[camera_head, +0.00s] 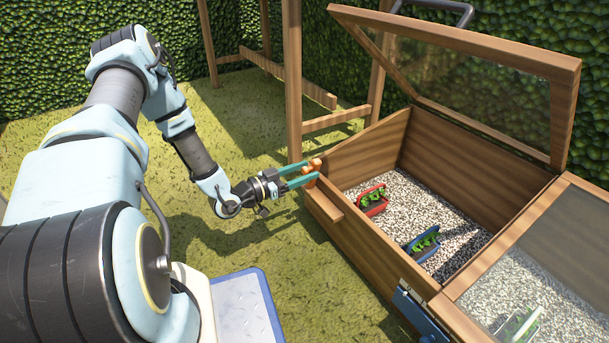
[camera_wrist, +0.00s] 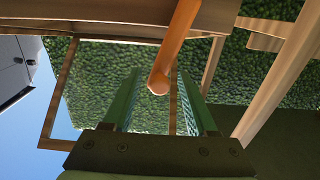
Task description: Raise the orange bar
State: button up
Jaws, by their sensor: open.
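The orange bar (camera_head: 314,165) is at the near left corner of the wooden planter box (camera_head: 345,235) in the head view. In the wrist view the orange bar (camera_wrist: 177,42) is a round rod with its end pointing toward the camera. My gripper (camera_head: 304,175) has green fingers and reaches the bar from the left. In the wrist view my gripper (camera_wrist: 157,82) is open, with one finger on each side of the bar's end. The bar looks closer to the right finger; whether they touch cannot be told.
The box's glazed lid (camera_head: 470,85) stands raised. Inside, a red planter (camera_head: 372,203) and a blue planter (camera_head: 420,247) sit on gravel. A closed glazed section (camera_head: 545,250) is at right. Wooden posts (camera_head: 293,80) rise behind my gripper.

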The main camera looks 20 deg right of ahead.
jog(key=shift+d, duration=0.15)
jog(key=shift+c, duration=0.2)
grip_shut()
dwell(1.2)
